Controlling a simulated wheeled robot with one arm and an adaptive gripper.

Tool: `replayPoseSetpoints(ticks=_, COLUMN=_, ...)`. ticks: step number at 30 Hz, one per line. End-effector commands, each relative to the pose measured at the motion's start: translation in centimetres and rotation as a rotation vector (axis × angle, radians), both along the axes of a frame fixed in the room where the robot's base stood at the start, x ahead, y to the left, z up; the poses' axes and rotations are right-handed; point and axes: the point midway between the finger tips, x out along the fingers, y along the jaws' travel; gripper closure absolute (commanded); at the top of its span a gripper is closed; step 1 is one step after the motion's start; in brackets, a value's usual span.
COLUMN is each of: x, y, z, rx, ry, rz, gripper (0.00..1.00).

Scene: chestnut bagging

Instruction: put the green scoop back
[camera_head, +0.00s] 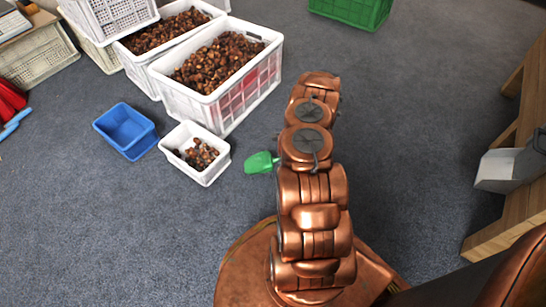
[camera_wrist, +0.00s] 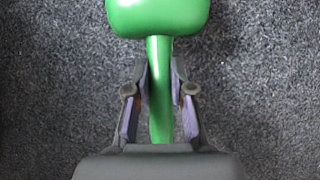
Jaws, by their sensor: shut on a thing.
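The green scoop (camera_head: 260,162) shows in the head view just left of my copper arm, with its handle hidden behind the arm. In the wrist view the scoop (camera_wrist: 158,45) runs down the middle, its bowl at the top edge and its handle between my fingers. My gripper (camera_wrist: 160,75) is shut on the handle. In the head view the gripper is hidden by the arm. Grey carpet shows around the scoop in the wrist view; its height above the floor is hard to tell.
Left of the scoop are a small white bin (camera_head: 222,165) with a few chestnuts and an empty blue bin (camera_head: 126,130). Large white crates (camera_head: 240,103) of chestnuts stand behind. A grey scoop-like container (camera_head: 495,171) and wooden stand (camera_head: 500,225) are at right. Carpet behind the arm is clear.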

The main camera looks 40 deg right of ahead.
Motion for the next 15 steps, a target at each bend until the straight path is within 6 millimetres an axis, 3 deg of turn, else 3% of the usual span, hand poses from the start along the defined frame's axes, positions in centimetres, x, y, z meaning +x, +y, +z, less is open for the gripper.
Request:
replayPoseSetpoints(ticks=6, x=3.7, y=0.0, z=-0.6, rx=0.001, ry=-0.001, rz=0.002, gripper=1.00)
replayPoseSetpoints(ticks=15, x=5.5, y=-0.1, z=-0.6, rx=-0.001, ry=-0.001, rz=0.000, gripper=1.00)
